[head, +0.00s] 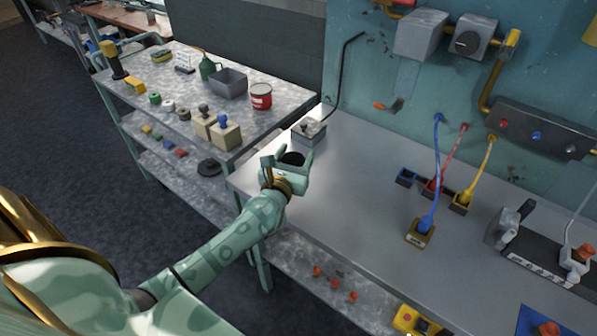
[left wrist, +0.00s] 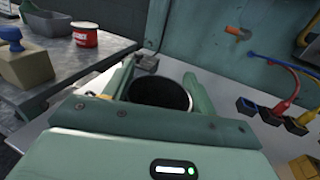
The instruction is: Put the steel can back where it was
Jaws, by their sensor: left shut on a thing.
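The steel can (head: 292,158) is between the fingers of my left gripper (head: 289,163), over the left end of the grey workbench. In the left wrist view the can (left wrist: 160,94) shows as a dark round opening between the two green fingers of the gripper (left wrist: 160,88). The gripper is shut on it. I cannot tell whether the can touches the bench. My right gripper is not in view.
A small grey box (head: 309,131) stands just behind the gripper. On the left table are a red tin (head: 261,96), a grey bin (head: 229,82) and wooden stamp blocks (head: 226,132). Sockets with coloured cables (head: 433,187) stand to the right. The bench (head: 350,190) between is clear.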

